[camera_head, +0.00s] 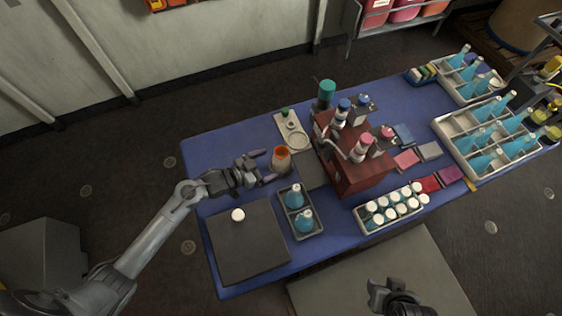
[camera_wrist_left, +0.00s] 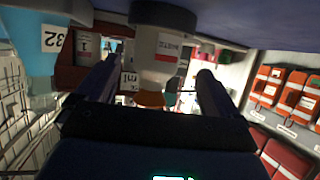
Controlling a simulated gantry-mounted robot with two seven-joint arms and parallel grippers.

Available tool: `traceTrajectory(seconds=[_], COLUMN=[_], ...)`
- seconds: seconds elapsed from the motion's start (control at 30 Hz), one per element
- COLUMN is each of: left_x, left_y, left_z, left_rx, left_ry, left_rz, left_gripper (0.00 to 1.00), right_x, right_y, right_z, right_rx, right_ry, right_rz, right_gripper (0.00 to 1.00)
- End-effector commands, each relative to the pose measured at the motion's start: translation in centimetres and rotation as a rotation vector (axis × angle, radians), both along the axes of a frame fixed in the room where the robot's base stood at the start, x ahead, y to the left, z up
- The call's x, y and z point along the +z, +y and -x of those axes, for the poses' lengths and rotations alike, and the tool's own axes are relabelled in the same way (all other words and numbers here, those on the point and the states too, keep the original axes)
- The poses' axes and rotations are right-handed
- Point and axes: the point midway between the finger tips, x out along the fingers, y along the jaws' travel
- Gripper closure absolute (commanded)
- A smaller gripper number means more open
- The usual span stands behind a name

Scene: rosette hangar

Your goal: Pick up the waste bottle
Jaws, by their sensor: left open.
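The waste bottle (camera_head: 281,158) is a pale bottle with an orange top, upright on the blue table in front of the red-brown rack. In the left wrist view a pale bottle (camera_wrist_left: 160,58) with a red and white label and an orange end appears upside down. My left gripper (camera_head: 265,166) is open beside the bottle, its fingers pointing at it. In the left wrist view the bottle shows between the two spread fingers (camera_wrist_left: 152,85); contact cannot be told. My right gripper (camera_head: 383,290) is low in the head view, away from the table; its jaw state is unclear.
A tray of blue flasks (camera_head: 316,226) and a dark mat (camera_head: 247,255) with a white round item (camera_head: 238,215) lie near the left arm. The red-brown rack (camera_head: 362,177) stands right of the bottle. A pale tray (camera_head: 281,130) with a dish lies behind it.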

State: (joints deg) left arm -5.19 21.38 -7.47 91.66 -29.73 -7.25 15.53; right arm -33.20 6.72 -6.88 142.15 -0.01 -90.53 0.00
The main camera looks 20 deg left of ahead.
Motion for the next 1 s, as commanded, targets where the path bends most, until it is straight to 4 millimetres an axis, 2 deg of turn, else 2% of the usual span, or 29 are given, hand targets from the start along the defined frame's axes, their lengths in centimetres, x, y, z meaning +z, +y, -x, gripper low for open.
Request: traceTrajectory(seconds=[0.13, 0.3, 0.63, 1.0], left_x=[-0.9, -1.6, -1.7, -1.7], left_y=[-1.5, -2.3, -2.6, -2.5], left_z=[-1.4, -2.7, -3.0, -3.0], left_rx=[-0.001, 0.0, -0.001, 0.0], left_ry=[-0.003, 0.0, -0.001, -0.001], left_rz=[0.003, 0.001, 0.0, 0.0], left_gripper=[0.05, 0.05, 0.05, 0.62], right_x=[-0.7, -1.1, -1.1, -1.1], right_y=[-0.1, -0.2, -0.1, 0.0], right_z=[0.1, 0.1, 0.1, 0.1], right_rx=[0.004, 0.006, 0.003, -0.001], right_ry=[0.001, 0.002, 0.002, 0.002], right_rz=[0.005, 0.009, 0.006, -0.002], right_gripper=[0.57, 0.57, 0.57, 0.57])
